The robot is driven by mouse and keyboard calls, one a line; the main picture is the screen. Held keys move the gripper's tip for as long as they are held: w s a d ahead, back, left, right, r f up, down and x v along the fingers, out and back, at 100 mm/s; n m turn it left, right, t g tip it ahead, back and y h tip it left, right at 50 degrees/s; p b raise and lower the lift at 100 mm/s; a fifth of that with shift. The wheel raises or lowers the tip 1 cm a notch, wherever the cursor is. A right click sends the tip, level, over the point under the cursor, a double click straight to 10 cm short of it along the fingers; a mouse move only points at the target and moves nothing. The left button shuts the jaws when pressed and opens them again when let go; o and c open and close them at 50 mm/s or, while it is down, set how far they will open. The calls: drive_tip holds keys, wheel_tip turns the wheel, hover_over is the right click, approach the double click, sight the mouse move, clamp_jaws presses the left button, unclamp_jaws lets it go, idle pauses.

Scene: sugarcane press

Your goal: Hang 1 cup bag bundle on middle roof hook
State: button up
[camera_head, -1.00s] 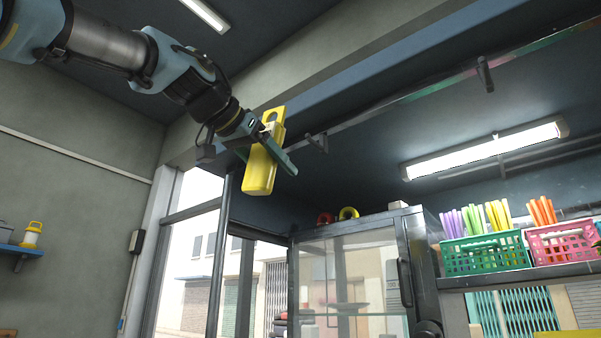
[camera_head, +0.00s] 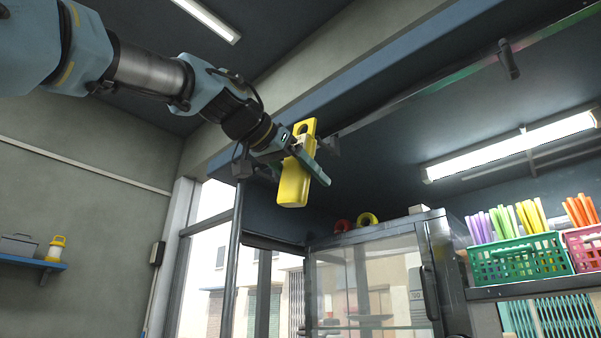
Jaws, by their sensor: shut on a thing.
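The yellow cup bag bundle (camera_head: 293,184) hangs upright in my gripper (camera_head: 301,160), high in the middle of the view. It has a flat top tab with a hole. My gripper is shut on it just below the tab. A dark roof hook (camera_head: 332,146) on the ceiling rail shows just right of the bundle, partly behind the gripper; I cannot tell the gap in depth. Another roof hook (camera_head: 508,59) hangs from the rail at the upper right, clear of the arm.
The rail (camera_head: 430,88) runs along the roof beam. Below stand a glass cabinet (camera_head: 370,275) with red and yellow rings on top, and a green basket (camera_head: 520,260) and pink basket (camera_head: 584,246) of coloured sticks. A lit tube lamp (camera_head: 510,146) is at right.

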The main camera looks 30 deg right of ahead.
sight(293, 161)
drive_tip(key=x, duration=0.7)
drive_tip(key=shift+r+p, duration=0.3)
drive_tip(key=shift+p, duration=0.15)
drive_tip(key=shift+s+d, duration=0.15)
idle(0.7)
drive_tip(key=o, duration=1.2)
drive_tip(key=shift+c, duration=0.2)
drive_tip(key=b+v, duration=0.3)
drive_tip(key=v, duration=0.8)
drive_tip(key=shift+f, duration=0.1)
